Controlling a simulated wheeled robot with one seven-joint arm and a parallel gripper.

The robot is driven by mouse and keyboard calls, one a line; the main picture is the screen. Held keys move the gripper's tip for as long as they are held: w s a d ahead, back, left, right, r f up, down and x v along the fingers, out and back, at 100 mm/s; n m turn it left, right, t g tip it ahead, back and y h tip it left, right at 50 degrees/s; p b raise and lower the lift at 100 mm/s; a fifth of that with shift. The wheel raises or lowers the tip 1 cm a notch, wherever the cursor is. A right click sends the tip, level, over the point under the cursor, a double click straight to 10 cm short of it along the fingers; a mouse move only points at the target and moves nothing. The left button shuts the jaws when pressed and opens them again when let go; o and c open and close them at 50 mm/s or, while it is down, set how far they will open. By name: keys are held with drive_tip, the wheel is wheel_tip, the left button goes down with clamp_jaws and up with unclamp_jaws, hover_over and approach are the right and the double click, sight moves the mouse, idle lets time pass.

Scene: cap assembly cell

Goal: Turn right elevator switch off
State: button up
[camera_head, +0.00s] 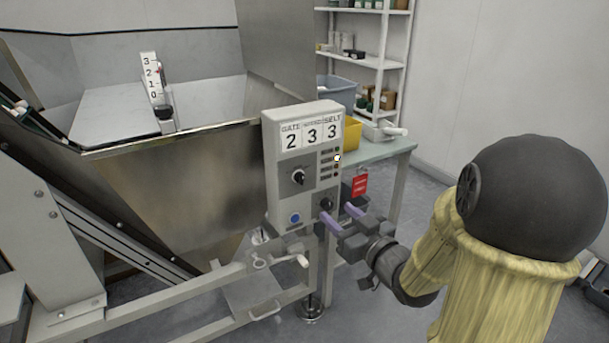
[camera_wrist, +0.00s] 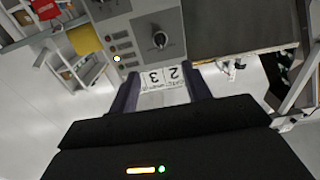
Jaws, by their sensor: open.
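A grey control box (camera_head: 303,165) stands at the middle of the head view, with a display reading 2 3 3. A dark rotary switch (camera_head: 326,204) is at its lower right, and a larger knob (camera_head: 298,177) is at its left. The larger knob also shows in the wrist view (camera_wrist: 160,39). My gripper (camera_head: 337,212) is open and empty, its two purple fingers close to the lower right switch in the head view. In the wrist view the fingers (camera_wrist: 165,78) appear on either side of the upside-down display. The lower right switch's setting is too small to tell.
A blue button (camera_head: 295,218) is at the box's lower left, and a column of small lamps, one lit (camera_head: 337,158), is at its right. A red tag (camera_head: 360,186) hangs beside the box. A metal hopper (camera_head: 190,180) stands left, and a table (camera_head: 385,150) stands behind.

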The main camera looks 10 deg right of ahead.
sight(303, 182)
drive_tip(key=x, duration=1.5)
drive_tip(key=shift+w+a+f, duration=0.1)
drive_tip(key=shift+w+a, duration=0.05)
drive_tip(key=c, duration=1)
